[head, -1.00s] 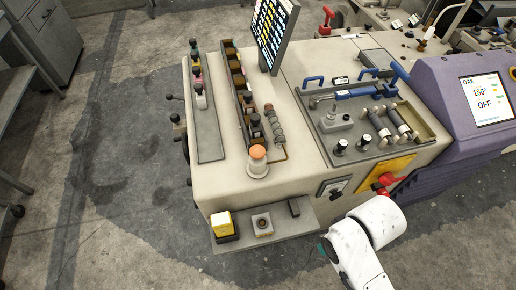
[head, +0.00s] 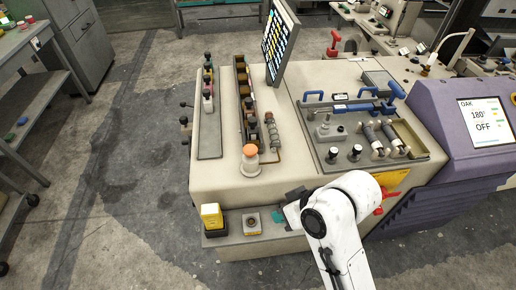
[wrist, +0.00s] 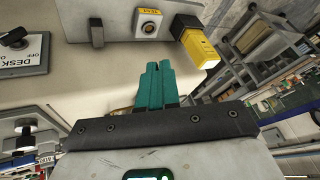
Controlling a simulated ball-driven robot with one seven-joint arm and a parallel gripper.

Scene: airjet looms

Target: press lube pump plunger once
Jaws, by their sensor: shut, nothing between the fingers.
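An orange-capped plunger (head: 250,151) stands on a pale round base near the front left corner of the beige machine top; it looks like the lube pump plunger. It stands upright with nothing touching it. I cannot make it out in the wrist view. My gripper (head: 278,217) is in front of the machine, near the small front shelf, right of and lower in the picture than the plunger. Its teal fingers (wrist: 157,84) are together and empty in the wrist view.
The front shelf (head: 226,239) carries a yellow box (head: 212,216) and a small button unit (head: 252,222); the wrist view shows them too. A tilted screen (head: 281,40) stands behind the plunger. Levers and knobs fill the tray at right. A purple console (head: 455,130) stands beyond.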

